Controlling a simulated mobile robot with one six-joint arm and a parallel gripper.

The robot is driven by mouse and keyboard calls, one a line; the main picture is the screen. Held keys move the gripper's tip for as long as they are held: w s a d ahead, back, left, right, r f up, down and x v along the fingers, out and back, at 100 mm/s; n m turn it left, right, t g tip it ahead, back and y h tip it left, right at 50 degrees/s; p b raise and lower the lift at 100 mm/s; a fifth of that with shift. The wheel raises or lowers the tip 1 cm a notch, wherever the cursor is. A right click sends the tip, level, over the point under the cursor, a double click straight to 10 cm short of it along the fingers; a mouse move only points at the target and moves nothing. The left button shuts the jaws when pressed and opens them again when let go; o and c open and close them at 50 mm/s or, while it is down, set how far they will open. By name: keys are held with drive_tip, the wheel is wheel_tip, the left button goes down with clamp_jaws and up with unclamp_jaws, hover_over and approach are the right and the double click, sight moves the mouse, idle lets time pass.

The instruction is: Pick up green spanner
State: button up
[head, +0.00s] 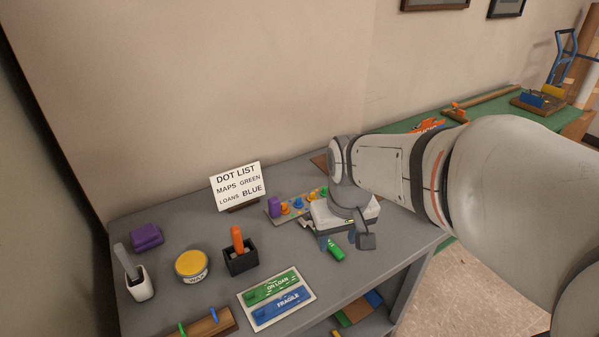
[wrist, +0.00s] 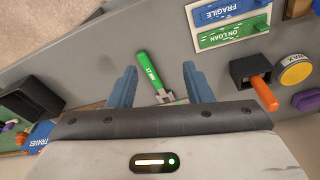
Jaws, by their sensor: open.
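The green spanner (wrist: 148,72) lies on the grey tabletop. In the wrist view its green handle and grey metal end lie between the two blue fingers of my gripper (wrist: 160,72), nearer the left finger. The handle slants, and there is clear space on both sides of it. My gripper is open and empty, pointing down. In the head view the green handle (head: 336,251) shows just below my gripper (head: 334,241); the metal end is hidden there by the gripper.
A rack of colored pegs (head: 290,211) stands just behind my gripper. A tray with ON LOAN and FRAGILE tags (head: 277,299), a black box with an orange-handled tool (head: 241,262), a yellow-lidded tin (head: 191,266) and a white cup (head: 140,285) stand leftward. The table's front edge is close.

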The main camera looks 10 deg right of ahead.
drive_tip(key=w+f+n+p, duration=0.1)
drive_tip(key=w+f, duration=0.1)
drive_tip(key=w, duration=0.3)
drive_tip(key=w+f+n+g+p, duration=0.1)
drive_tip(key=w+f, duration=0.1)
drive_tip(key=w, duration=0.3)
drive_tip(key=w+f+n+p, duration=0.1)
drive_tip(key=w+f, duration=0.1)
drive_tip(key=w, duration=0.2)
drive_tip(key=shift+w+g, duration=0.4)
drive_tip(key=shift+w+f, duration=0.1)
drive_tip(key=shift+f, duration=0.15)
drive_tip(key=f, duration=0.2)
drive_tip(key=f+p, duration=0.1)
drive_tip(key=f, duration=0.4)
drive_tip(key=shift+w+d+f, duration=0.2)
drive_tip(key=shift+w+f, duration=0.05)
drive_tip(key=shift+f, duration=0.05)
drive_tip(key=shift+c, duration=0.3)
clamp_jaws()
